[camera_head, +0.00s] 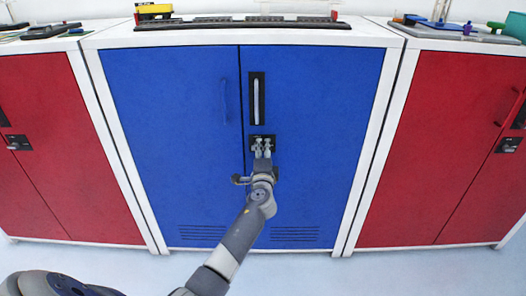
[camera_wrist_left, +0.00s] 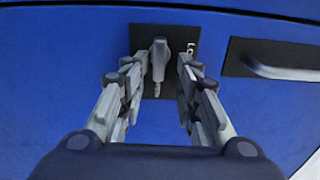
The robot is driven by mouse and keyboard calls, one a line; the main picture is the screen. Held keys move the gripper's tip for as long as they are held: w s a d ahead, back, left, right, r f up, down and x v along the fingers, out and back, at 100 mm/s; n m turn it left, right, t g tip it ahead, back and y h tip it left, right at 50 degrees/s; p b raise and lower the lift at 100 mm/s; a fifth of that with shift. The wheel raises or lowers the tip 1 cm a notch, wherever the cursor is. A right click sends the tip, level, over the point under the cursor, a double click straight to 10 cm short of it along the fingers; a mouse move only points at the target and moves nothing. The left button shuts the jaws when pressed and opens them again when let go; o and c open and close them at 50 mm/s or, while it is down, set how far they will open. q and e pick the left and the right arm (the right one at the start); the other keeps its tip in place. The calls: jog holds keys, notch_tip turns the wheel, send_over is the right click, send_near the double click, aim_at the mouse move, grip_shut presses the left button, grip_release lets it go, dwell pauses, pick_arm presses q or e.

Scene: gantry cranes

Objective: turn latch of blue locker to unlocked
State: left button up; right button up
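The blue locker (camera_head: 170,120) stands straight ahead with both doors closed. Its latch is a small grey lever on a black plate (camera_head: 256,139), below the door handle (camera_head: 256,100). In the left wrist view, the latch lever (camera_wrist_left: 159,58) points along the view, with part of a white label beside it. My left gripper (camera_head: 263,151) is in front of the latch plate. In the left wrist view, its fingers (camera_wrist_left: 165,68) are apart, one on each side of the lever, the left one closer. I cannot tell whether they touch it. My right gripper is not in view.
Red lockers stand close on the left (camera_head: 40,90) and right (camera_head: 460,130). A long black object (camera_head: 240,23) and a yellow object (camera_head: 153,10) lie on the blue locker's white top. The pale floor (camera_head: 400,270) in front is clear.

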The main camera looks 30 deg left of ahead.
pick_arm(q)
jog(key=shift+f, duration=0.1)
jog(key=v, duration=1.2)
